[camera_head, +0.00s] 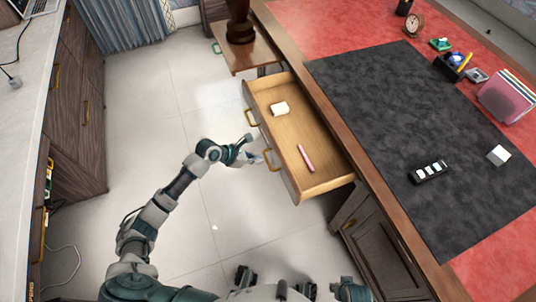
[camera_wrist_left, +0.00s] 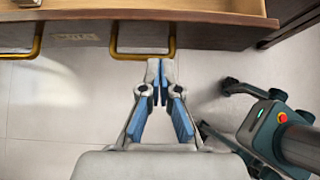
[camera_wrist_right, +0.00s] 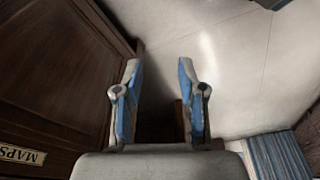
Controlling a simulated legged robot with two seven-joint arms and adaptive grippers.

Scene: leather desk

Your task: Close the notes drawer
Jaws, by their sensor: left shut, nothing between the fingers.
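The open drawer (camera_head: 280,125) sticks out from the desk's left side. A white block-like item (camera_head: 279,108) and a pink stick-like item (camera_head: 306,158) lie inside. Its front carries two brass handles, the far one (camera_head: 251,118) and the near one (camera_head: 271,160); the label (camera_wrist_left: 75,36) between them is too small to read. My left gripper (camera_head: 256,157) is shut and empty in front of the near handle, which shows just ahead of its fingertips (camera_wrist_left: 160,62); contact cannot be told. My right gripper (camera_wrist_right: 158,68) is open and empty beside a dark wood panel.
A "MAPS" label (camera_wrist_right: 22,154) is on the wood panel. A black mat (camera_head: 385,120) with a remote-like item (camera_head: 429,171) covers the desktop. A small side shelf (camera_head: 245,55) bears a dark object beyond the drawer. Open tiled floor (camera_head: 190,100) lies left of the drawer.

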